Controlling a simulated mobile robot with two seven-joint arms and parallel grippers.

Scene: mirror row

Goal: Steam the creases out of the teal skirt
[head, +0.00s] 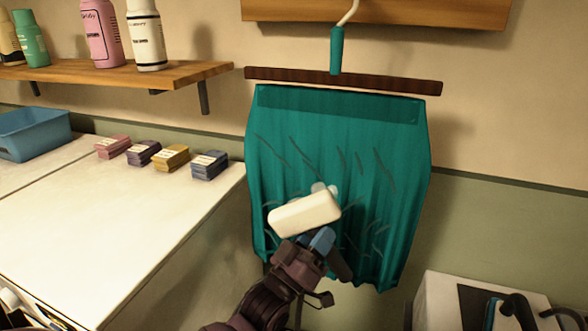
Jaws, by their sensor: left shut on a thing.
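The teal skirt (345,130) hangs from a dark wooden hanger bar (340,80) on the wall, with dark crease lines over its middle. My left gripper (315,240) is in front of the skirt's lower half. It is shut on a steamer with a cream head (305,213) and a blue part at the grip. The head overlaps the skirt in the picture; whether it touches the cloth I cannot tell. Pale wisps show around the head. Part of the lower skirt is hidden behind the steamer and my gripper. My right gripper is not in view.
A white counter (110,225) at left holds small coloured stacks (171,158) and a blue bin (33,134). A wooden shelf (120,76) above bears bottles. A pale box (440,300) with dark hose-like parts stands at lower right.

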